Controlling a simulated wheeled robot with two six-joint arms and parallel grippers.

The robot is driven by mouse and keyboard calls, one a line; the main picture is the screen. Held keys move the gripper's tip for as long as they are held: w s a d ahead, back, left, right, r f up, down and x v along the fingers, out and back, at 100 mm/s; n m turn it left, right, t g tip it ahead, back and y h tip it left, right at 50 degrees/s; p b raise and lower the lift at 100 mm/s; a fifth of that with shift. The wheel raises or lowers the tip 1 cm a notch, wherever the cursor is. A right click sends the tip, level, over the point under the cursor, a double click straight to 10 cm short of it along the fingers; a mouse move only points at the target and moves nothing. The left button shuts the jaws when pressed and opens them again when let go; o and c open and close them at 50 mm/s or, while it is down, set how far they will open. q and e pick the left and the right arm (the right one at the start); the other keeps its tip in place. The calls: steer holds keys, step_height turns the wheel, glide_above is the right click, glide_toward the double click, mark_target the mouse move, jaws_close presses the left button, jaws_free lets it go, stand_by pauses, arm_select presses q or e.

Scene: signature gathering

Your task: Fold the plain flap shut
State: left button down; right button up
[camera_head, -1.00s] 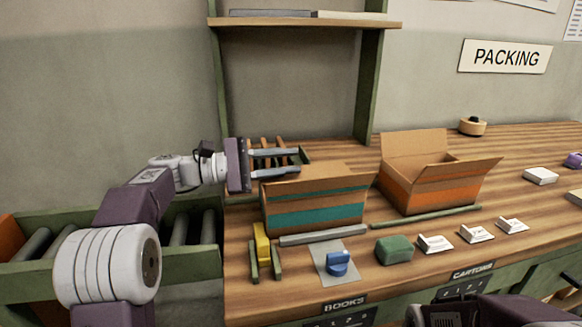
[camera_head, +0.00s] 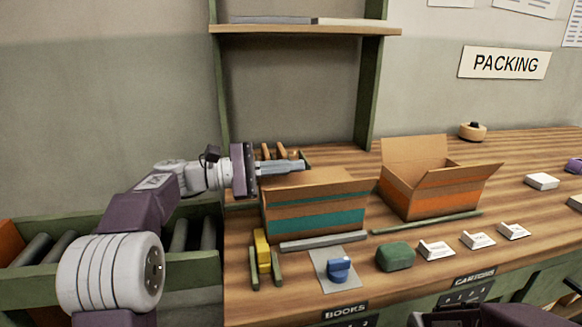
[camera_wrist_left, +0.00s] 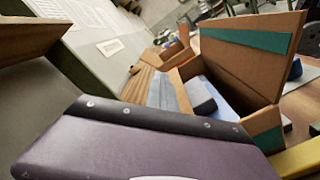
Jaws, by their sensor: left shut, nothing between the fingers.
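The teal-striped cardboard box (camera_head: 315,222) stands on the bench. In the left wrist view its top is partly open, with blue items (camera_wrist_left: 203,96) inside and a teal-striped flap (camera_wrist_left: 245,55) standing up. I cannot tell for sure which panel is the plain flap; a plain brown edge (camera_wrist_left: 182,58) shows at the box's far end. My left gripper (camera_head: 302,165) is shut and empty, its fingers pointing right just above the box's back left edge; they also show in the left wrist view (camera_wrist_left: 166,92). Contact with the cardboard cannot be told.
An open orange-striped box (camera_head: 435,195) stands to the right. A shelf frame (camera_head: 368,90) rises behind. A yellow item (camera_head: 262,248), a blue stamp (camera_head: 338,266) and a green block (camera_head: 395,256) lie in front. Small white cards (camera_head: 476,240) lie farther right.

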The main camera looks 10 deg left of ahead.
stand_by(0.9)
arm_select(q)
steer(key=c, duration=1.6)
jaws_free()
steer(key=shift+c, duration=0.2)
steer(key=p+v, duration=0.2)
steer(key=v, duration=0.7)
